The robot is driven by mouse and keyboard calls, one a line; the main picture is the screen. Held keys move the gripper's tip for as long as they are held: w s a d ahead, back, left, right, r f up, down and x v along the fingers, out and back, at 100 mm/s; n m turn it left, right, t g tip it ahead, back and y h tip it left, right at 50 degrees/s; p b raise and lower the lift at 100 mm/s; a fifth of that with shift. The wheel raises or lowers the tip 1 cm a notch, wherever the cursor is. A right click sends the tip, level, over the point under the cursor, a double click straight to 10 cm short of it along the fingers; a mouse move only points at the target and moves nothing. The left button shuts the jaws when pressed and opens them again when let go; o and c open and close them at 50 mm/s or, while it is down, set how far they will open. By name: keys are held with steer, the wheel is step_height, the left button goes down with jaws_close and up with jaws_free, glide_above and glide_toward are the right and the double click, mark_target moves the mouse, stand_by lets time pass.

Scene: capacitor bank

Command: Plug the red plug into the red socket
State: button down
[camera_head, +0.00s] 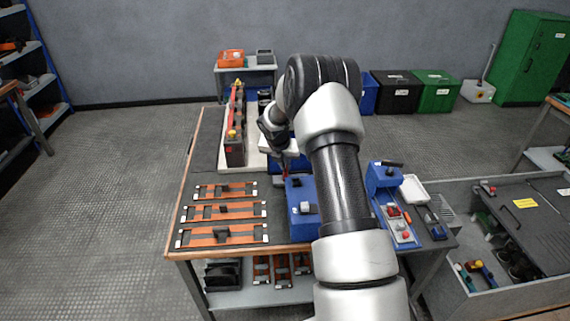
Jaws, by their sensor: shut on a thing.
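My gripper (284,158) is over the middle of the workbench, just in front of the capacitor bank, pointing down and partly hidden by my arm. It is shut on a small red thing (285,167), seemingly the red plug, just above or at a blue box; I cannot tell if they touch. The capacitor bank (235,150) stands at the back left of the bench, with a red bar and yellow ends on top. I cannot make out the red socket; it may be hidden behind my arm or gripper.
The workbench (190,160) has orange-and-black strips (222,211) at its front left. A blue unit (302,215) stands front centre and a blue fixture with red and orange parts (395,215) at the right.

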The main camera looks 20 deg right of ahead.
steer(key=shift+f, duration=0.15)
steer(key=c, duration=1.9)
jaws_free()
steer(key=shift+o, duration=0.2)
steer(key=s+a+r+m+p, duration=0.2)
steer(key=s+r, duration=0.2)
steer(key=r, duration=0.5)
steer(key=s+a+r+m+p, duration=0.2)
steer(key=s+a+r, duration=0.15)
steer(key=r, duration=0.55)
steer(key=s+a+r+m+p, duration=0.15)
steer(key=s+r, duration=0.25)
steer(key=r, duration=0.5)
steer(key=s+a+r+m+p, duration=0.4)
steer(key=s+r+m, duration=0.5)
steer(key=s+r, duration=0.35)
steer(key=s+a+r+m+y+p, duration=0.1)
steer(key=s+a+r+m+p, duration=0.1)
steer(key=s+m, duration=0.5)
steer(key=s+a+r+m+t+y+p, duration=0.1)
steer(key=s+a+r+m+y+p, duration=0.1)
steer(key=s+m, duration=0.5)
steer(key=s+a+p, duration=0.1)
steer(key=s+a, duration=0.1)
steer(key=s, duration=0.1)
steer(key=shift+s+r+t, duration=0.25)
steer(key=shift+r+t, duration=0.05)
